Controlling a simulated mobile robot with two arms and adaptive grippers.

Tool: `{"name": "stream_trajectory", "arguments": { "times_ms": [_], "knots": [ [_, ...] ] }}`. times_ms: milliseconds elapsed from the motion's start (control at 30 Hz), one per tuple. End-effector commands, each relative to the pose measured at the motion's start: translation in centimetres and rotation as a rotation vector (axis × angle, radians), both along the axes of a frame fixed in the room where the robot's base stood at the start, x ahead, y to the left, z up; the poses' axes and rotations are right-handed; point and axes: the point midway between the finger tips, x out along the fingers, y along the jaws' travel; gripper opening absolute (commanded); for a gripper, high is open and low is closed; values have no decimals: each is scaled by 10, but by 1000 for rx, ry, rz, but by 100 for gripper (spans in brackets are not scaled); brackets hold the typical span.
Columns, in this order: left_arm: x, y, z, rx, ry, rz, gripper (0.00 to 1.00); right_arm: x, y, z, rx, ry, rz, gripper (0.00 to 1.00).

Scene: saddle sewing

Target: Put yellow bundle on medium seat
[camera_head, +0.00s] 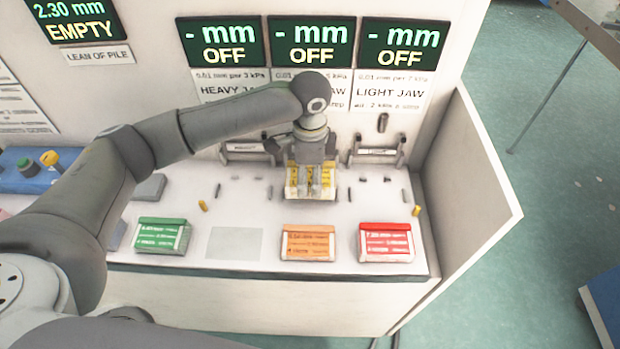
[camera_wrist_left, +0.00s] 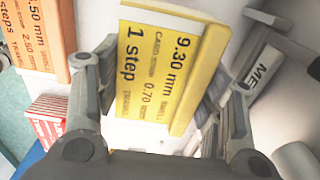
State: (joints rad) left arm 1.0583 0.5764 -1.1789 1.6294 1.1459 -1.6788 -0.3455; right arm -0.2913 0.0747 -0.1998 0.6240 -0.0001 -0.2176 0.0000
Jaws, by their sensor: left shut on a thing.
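The yellow bundle (camera_head: 322,193) is a flat block in front of the middle jaw station. In the left wrist view the yellow bundle (camera_wrist_left: 165,65) shows its face reading "9.30 mm" and "1 step", between the two fingers. My left gripper (camera_head: 311,176) points down and is shut on the bundle. I cannot tell whether the bundle touches the counter. The medium seat is mostly hidden behind my gripper; part of a label starting "ME" (camera_wrist_left: 268,72) shows in the left wrist view, right of the bundle. My right gripper is not in view.
On the counter's front lie a green bundle (camera_head: 162,236), an orange bundle (camera_head: 308,243) and a red bundle (camera_head: 386,242), with an empty grey patch (camera_head: 234,243) between green and orange. Small pegs stand behind them. A side panel (camera_head: 470,185) bounds the right. Three displays read OFF.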

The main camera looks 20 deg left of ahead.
Motion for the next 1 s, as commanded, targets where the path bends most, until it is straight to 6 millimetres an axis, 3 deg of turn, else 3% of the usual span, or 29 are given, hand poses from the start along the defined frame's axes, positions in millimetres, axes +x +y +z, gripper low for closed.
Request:
{"name": "stream_trajectory", "arguments": {
  "times_ms": [200,533,567,700,1000],
  "knots": [
    [-2,0,-21,0,2,-2,29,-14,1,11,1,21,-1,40],
    [-2,-1,-24,0,2,-2,29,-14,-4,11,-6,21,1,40],
    [-2,0,-25,0,2,-2,64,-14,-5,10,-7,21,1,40],
    [-2,0,-25,0,2,-2,82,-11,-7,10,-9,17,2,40],
    [-2,0,-25,0,2,-2,84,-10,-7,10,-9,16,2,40]
  ]
}}
